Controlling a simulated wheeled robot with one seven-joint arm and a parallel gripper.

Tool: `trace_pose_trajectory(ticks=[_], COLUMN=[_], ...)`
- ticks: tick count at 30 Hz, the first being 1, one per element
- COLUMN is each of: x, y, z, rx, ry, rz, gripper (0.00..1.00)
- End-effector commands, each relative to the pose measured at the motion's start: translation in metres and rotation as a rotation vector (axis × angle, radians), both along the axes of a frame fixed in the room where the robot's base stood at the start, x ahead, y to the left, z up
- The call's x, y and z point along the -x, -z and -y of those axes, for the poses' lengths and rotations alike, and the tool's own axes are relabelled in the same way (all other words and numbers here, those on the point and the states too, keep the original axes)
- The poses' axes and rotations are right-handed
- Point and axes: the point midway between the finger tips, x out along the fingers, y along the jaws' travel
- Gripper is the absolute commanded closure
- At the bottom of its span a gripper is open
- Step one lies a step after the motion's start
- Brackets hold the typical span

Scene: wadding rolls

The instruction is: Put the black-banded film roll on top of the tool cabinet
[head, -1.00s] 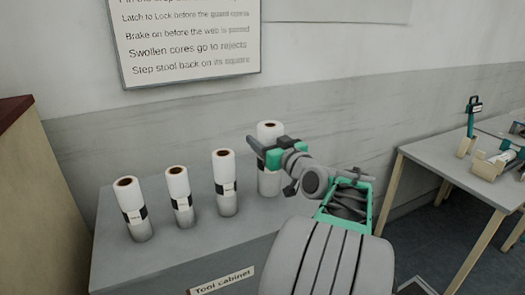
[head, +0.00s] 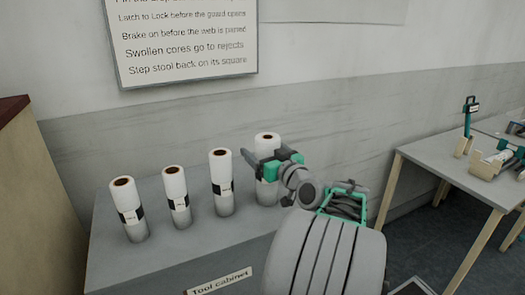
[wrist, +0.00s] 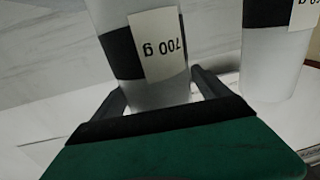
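A white film roll (head: 267,150) with a brown core stands upright on the tool cabinet (head: 150,262) at the right end of a row of rolls. Its middle is hidden behind my gripper in the head view. The wrist view shows this roll (wrist: 118,52) with a black band and an upside-down "700 g" label. My gripper (head: 257,165) has its fingers on either side of the roll, low on its body. The fingers look spread, with a small gap at the left finger in the head view. The roll's foot is partly hidden in the wrist view.
Three similar rolls with dark bands, the left (head: 128,208), middle (head: 176,195) and right (head: 221,180), stand to the left. The wall (head: 330,120) is close behind. A table (head: 440,165) with teal-and-wood fixtures stands at the right. The cabinet's front top is clear.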

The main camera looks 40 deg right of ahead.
Motion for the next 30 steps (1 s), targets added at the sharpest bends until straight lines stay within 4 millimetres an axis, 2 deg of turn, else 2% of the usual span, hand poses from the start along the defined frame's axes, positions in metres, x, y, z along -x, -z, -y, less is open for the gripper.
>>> trace_pose_trajectory(ticks=[8,10,18,21,25,30], x=[0.001,0.013,0.082,0.101,0.115,0.118], y=[-0.006,-0.001,0.001,0.000,-0.002,-0.002], z=[0.000,-0.001,-0.014,-0.019,-0.023,-0.025], rx=[-0.001,0.000,0.002,0.000,0.000,0.000], ry=[0.000,0.005,0.008,0.007,0.003,0.000], rz=[0.000,0.000,0.000,0.001,0.000,0.000], gripper=[0.14,0.14,0.14,0.14,0.14,0.14])
